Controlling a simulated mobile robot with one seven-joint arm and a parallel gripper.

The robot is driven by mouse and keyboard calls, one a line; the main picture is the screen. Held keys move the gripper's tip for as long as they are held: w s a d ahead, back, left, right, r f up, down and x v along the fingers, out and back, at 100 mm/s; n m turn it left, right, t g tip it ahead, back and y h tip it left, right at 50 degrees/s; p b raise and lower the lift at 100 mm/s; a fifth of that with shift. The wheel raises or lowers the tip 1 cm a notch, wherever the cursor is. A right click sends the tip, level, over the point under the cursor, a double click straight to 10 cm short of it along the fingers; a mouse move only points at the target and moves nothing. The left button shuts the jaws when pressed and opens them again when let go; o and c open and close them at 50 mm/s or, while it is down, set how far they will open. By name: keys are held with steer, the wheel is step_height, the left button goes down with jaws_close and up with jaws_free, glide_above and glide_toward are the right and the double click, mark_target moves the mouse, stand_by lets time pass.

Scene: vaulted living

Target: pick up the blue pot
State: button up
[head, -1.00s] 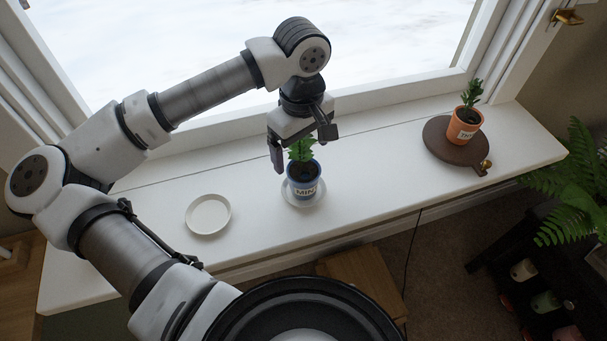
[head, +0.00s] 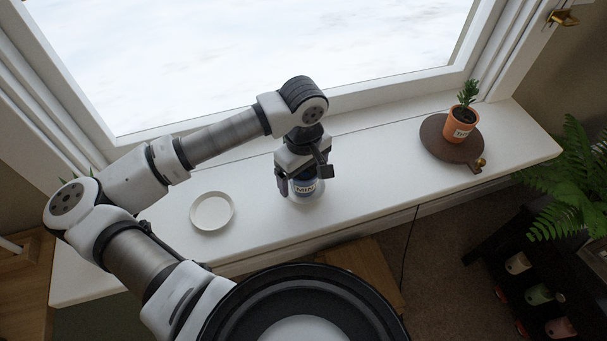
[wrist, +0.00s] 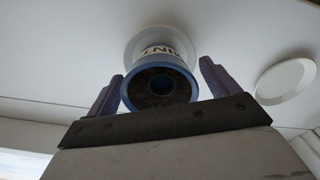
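The blue pot (head: 305,188) with a white label, partly readable as "MIN", stands upright on a white saucer (head: 302,204) on the windowsill. My gripper (head: 304,179) is lowered over it from above, one finger on each side. In the wrist view the blue pot (wrist: 160,84) sits between the two fingers, with its rim and dark soil showing. Gaps show between the fingers and the pot's body, so my gripper (wrist: 160,72) is open around it.
An empty white saucer (head: 212,211) lies left of the pot. An orange pot (head: 460,126) with a plant stands on a round brown board (head: 436,146) at the right. The window (head: 270,60) is behind the sill (head: 370,180). A fern (head: 570,180) is at far right.

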steer(key=c, duration=1.2)
steer(key=shift+o, duration=0.2)
